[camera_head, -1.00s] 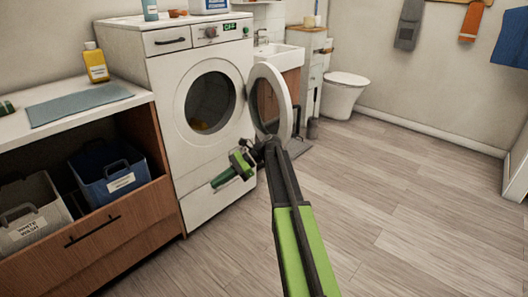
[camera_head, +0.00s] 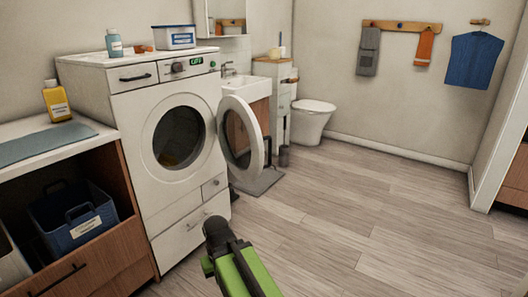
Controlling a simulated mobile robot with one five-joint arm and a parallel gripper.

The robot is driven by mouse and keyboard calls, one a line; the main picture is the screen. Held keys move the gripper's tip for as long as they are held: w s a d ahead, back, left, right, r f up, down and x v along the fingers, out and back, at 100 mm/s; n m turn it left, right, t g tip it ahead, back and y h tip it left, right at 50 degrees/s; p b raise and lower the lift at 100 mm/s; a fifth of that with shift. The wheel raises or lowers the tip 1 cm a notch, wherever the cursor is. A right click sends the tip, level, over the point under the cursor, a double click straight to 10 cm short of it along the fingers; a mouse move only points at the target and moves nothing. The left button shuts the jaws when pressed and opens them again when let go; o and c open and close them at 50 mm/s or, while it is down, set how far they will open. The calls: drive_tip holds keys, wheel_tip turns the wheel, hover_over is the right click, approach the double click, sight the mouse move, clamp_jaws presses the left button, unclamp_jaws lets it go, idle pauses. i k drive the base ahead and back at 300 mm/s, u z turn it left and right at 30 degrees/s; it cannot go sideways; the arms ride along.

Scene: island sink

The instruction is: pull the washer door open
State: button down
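The white washer (camera_head: 140,150) stands left of the middle. Its round door (camera_head: 241,137), a white ring with a see-through centre, stands swung wide open on the right side of the opening (camera_head: 179,138). Something yellowish lies inside the drum. My arm, green and black, reaches up from the bottom edge to a dark joint below the door. My gripper is not visible in the current view. No part of my arm that shows overlaps the door.
A counter with a blue-grey mat (camera_head: 45,142) and a yellow bottle (camera_head: 56,101) is at left, above a blue basket (camera_head: 75,217). A sink (camera_head: 250,88) and toilet (camera_head: 311,121) stand behind. The wooden floor (camera_head: 370,215) at right is clear.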

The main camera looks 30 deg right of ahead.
sight(229, 103)
drive_tip(key=z, duration=0.6)
drive_tip(key=i, duration=0.5)
drive_tip(key=u, duration=4.75)
drive_tip(key=i, duration=0.05)
drive_tip(key=z, duration=2.95)
drive_tip(key=i, duration=0.5)
drive_tip(key=u, duration=0.2)
